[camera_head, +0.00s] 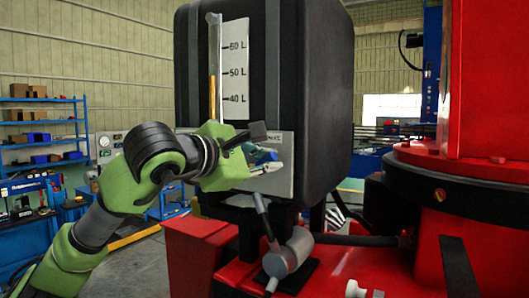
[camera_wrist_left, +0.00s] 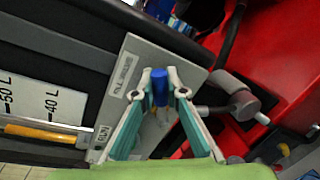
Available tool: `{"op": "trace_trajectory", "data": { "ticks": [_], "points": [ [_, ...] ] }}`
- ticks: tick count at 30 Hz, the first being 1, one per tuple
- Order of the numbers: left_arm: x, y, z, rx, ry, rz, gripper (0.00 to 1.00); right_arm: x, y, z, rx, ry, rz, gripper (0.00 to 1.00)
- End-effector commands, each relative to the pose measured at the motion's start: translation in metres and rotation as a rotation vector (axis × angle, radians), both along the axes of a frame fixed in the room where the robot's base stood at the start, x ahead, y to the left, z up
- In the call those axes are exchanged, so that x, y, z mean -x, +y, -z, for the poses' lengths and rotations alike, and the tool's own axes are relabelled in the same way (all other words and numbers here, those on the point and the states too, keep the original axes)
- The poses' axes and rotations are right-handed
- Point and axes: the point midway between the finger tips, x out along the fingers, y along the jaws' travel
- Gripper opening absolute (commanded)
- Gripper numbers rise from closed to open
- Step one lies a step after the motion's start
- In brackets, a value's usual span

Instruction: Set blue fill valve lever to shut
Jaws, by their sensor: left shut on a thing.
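The blue fill valve lever (camera_wrist_left: 159,86) stands out from a grey plate (camera_wrist_left: 122,88) on the black tank, seen in the left wrist view. My left gripper (camera_wrist_left: 159,94) is shut on it, with one fingertip on each side. In the head view my left gripper (camera_head: 268,163) is at the grey plate (camera_head: 284,180), low on the front of the black tank (camera_head: 320,80). There the gripper hides most of the lever. The plate's lettering is too small to read fully. My right gripper is not in view.
A clear gauge tube (camera_head: 213,70) with amber liquid stands beside a litre scale (camera_head: 235,70). A grey cylindrical fitting (camera_head: 289,254) with a rod sits just below the plate on the red machine base (camera_head: 340,270). Blue shelves (camera_head: 40,135) stand far left.

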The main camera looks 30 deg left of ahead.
Motion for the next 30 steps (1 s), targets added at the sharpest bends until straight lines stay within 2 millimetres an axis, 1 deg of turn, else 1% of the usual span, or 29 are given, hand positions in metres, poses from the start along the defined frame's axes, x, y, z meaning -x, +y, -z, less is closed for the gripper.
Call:
{"op": "trace_trajectory", "data": {
  "ticks": [1, 6, 15, 22, 30],
  "points": [
    [0.0, -0.003, 0.003, -0.047, -0.003, 0.003, 0.0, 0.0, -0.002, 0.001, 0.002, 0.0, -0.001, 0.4],
    [0.0, -0.007, 0.013, -0.203, -0.008, 0.003, 0.0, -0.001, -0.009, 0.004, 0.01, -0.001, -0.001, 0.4],
    [0.0, -0.01, 0.028, -0.425, -0.014, 0.0, 0.0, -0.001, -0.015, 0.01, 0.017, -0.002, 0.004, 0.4],
    [0.0, -0.01, 0.034, -0.526, -0.017, -0.001, 0.0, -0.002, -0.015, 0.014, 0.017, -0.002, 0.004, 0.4],
    [0.0, -0.01, 0.037, -0.571, -0.017, 0.0, 0.0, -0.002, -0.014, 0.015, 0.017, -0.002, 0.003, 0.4]
  ]
}}
